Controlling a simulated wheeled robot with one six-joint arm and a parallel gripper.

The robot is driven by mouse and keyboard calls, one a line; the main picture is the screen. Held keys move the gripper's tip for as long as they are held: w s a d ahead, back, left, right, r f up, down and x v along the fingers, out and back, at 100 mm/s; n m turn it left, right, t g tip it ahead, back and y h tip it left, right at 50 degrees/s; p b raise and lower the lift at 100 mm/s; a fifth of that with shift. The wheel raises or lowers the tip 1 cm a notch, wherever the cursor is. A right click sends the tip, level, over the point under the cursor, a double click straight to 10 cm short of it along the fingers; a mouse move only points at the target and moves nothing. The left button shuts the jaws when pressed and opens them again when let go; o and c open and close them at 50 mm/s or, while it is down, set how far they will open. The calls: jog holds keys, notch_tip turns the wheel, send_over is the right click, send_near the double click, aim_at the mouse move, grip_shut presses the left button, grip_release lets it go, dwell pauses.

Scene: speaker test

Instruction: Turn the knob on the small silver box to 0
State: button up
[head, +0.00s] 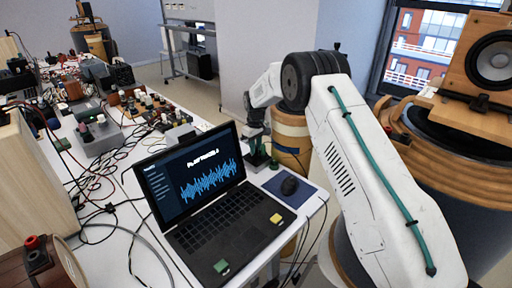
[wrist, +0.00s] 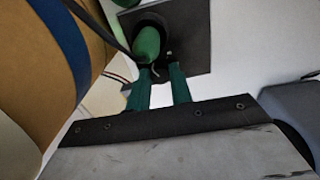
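My gripper (head: 258,158) points down behind the laptop, near the table's right edge. In the wrist view its two green fingers (wrist: 160,82) are apart, with nothing seen held between them. A rounded green piece (wrist: 148,42) on a dark square plate (wrist: 190,40) lies just beyond the fingertips; I cannot tell whether they touch. A grey metal box (head: 100,136) with small knobs on top stands at the left of the table in the head view. A smaller grey box (head: 181,134) sits behind the laptop. I cannot tell which is the silver box, and no dial marks are readable.
An open laptop (head: 225,225) with a waveform on screen fills the table's front. Cables and several devices crowd the left and back. A wooden speaker (head: 478,62) stands at the right.

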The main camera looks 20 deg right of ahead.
grip_shut()
jog(key=shift+n, duration=1.7)
jog(key=o, duration=0.6)
grip_release()
jog(key=shift+r, duration=3.95)
